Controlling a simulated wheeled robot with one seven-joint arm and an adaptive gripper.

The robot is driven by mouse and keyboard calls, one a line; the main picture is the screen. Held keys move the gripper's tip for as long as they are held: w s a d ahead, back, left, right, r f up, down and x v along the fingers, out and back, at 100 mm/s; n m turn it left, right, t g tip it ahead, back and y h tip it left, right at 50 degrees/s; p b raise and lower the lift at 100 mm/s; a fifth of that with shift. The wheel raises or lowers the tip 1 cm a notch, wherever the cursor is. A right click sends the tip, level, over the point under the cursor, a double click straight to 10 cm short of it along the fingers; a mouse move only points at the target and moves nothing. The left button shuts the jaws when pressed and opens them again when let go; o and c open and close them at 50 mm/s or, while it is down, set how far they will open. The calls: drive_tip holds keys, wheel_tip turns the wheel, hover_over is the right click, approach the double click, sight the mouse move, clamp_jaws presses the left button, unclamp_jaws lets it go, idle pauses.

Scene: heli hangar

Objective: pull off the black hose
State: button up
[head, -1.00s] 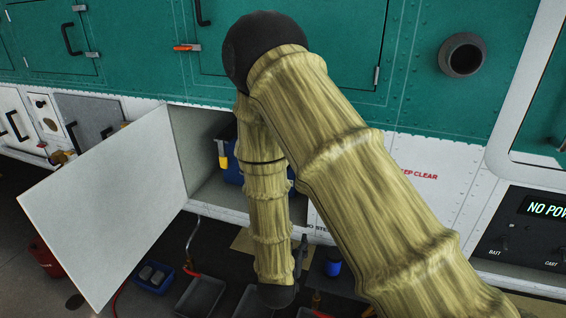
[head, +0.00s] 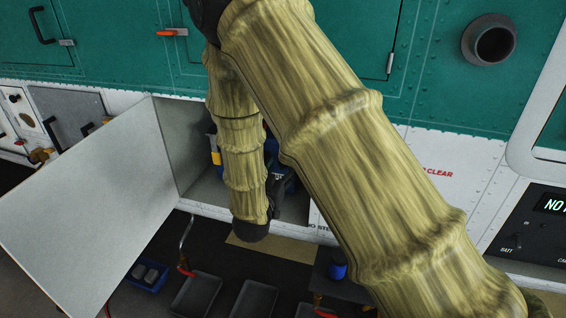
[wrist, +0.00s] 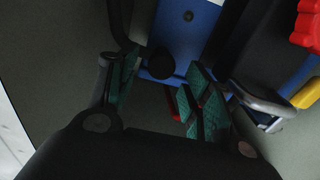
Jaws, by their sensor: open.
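My gripper (wrist: 163,95) is open in the wrist view, its green-padded fingers spread and nothing clearly held between them. A blue body (wrist: 188,35) lies just beyond the fingertips. A black curved tube (wrist: 121,22), which looks like the black hose, runs down from the top edge beside the left finger. A round black end (wrist: 160,63) sits against the blue body between the fingers; whether it joins the tube is unclear. In the head view the blue unit (head: 285,182) stands inside the open compartment, mostly behind my arm, and the hose cannot be made out.
The compartment's pale door (head: 95,205) hangs open at the left. Red (wrist: 308,25) and yellow (wrist: 307,93) parts sit at the right in the wrist view. Dark trays (head: 196,295) and a blue tray (head: 147,275) lie on the floor below.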

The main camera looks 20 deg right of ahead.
drive_tip(key=shift+x, duration=2)
clamp_jaws()
